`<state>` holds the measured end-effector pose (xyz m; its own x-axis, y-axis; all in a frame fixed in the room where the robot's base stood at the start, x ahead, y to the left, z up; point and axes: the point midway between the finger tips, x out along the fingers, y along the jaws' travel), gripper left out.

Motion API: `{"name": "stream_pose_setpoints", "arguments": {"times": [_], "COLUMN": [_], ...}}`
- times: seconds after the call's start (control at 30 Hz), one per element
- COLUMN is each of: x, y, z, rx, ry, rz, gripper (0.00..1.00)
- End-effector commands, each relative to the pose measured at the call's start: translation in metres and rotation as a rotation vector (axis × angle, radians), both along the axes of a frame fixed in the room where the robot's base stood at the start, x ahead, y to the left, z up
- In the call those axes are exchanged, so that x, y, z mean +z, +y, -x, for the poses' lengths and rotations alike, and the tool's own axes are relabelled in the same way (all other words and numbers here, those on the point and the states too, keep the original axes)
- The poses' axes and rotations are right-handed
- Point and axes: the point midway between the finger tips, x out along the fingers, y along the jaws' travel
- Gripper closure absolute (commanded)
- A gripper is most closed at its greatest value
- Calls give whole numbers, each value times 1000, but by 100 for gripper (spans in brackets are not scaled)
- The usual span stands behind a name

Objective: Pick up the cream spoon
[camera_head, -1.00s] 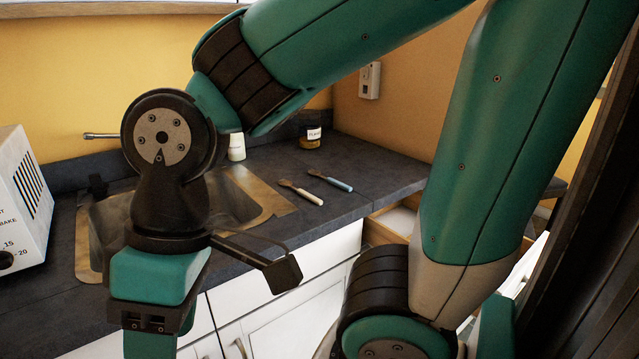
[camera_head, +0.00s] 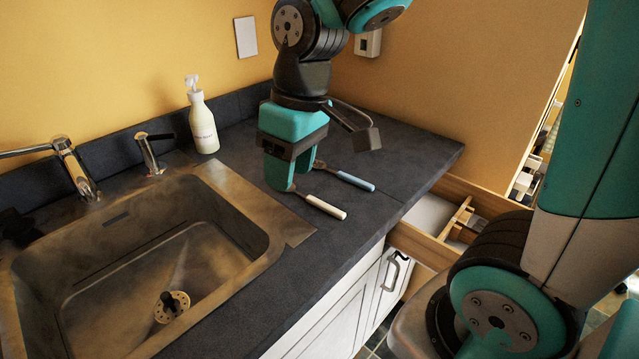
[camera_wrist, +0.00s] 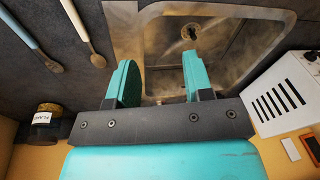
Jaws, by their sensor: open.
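The cream spoon lies on the dark counter; its cream handle (camera_head: 325,207) points toward the front edge, and its head is hidden behind my gripper in the head view. In the wrist view the cream spoon (camera_wrist: 77,22) shows at upper left, with its brownish head near the left finger. My gripper (camera_head: 292,172) hangs over the counter at the spoon's far end, fingers pointing down. In the wrist view my gripper (camera_wrist: 158,65) is open, with nothing between its fingers. A blue-handled utensil (camera_head: 355,181) lies beside the spoon, to its right in the head view.
A metal sink (camera_head: 235,190) lies left of the spoon. A soap bottle (camera_head: 203,125) stands behind it. A labelled jar (camera_wrist: 45,125) and a white appliance (camera_wrist: 285,85) show in the wrist view. An open drawer (camera_head: 435,215) sits at right below the counter.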

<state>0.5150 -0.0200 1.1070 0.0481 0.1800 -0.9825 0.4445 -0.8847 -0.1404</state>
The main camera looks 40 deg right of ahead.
Motion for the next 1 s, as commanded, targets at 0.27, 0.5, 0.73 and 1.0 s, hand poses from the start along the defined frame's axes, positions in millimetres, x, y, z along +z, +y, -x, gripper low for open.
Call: {"name": "stream_pose_setpoints", "arguments": {"times": [0.27,0.5,0.73,1.0], "x": [5,-36,-88,-119], "y": [-101,-109,-108,-108], "z": [-84,-88,-88,-89], "rx": [-174,-183,-183,-183], "ry": [61,74,72,67], "rz": [163,178,177,177], "gripper": [53,53,53,53]}}
